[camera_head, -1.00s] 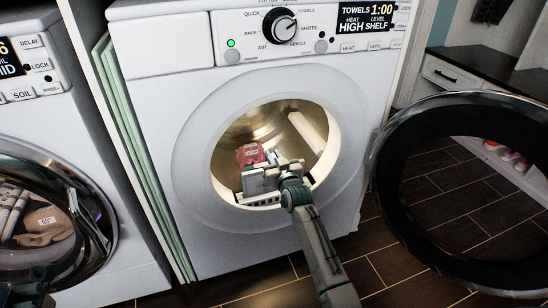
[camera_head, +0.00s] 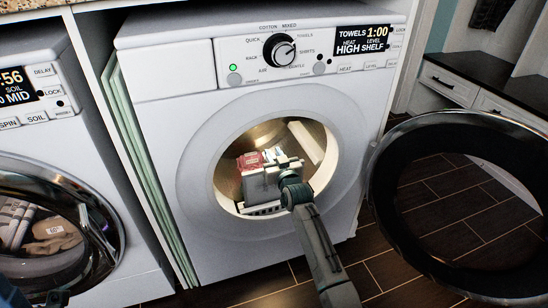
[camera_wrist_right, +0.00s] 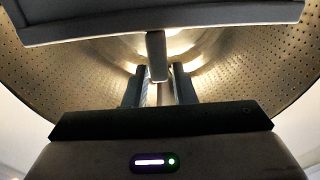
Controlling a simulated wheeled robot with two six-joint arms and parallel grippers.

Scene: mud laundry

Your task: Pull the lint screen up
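The white dryer (camera_head: 200,170) stands with its round door (camera_head: 375,200) swung open to the right. A pale slotted piece (camera_head: 262,209), perhaps the lint screen's housing, sits at the lower lip of its opening. My right gripper (camera_head: 270,174) reaches into the opening, just above this piece. In the right wrist view, my gripper's two fingers (camera_wrist_right: 158,88) stand apart. A grey tab (camera_wrist_right: 157,57) hangs from a grey panel (camera_wrist_right: 165,22) and shows between them in the picture; contact is not clear. I cannot tell whether the panel is the lint screen. My left gripper is not clearly visible.
A red and white item (camera_head: 250,160) shows in the drum behind my right gripper. A pale bar (camera_head: 306,142) runs along the drum wall. Another machine (camera_head: 70,130) with clothes behind its door stands at left. A dark-topped cabinet (camera_head: 470,80) stands at back right.

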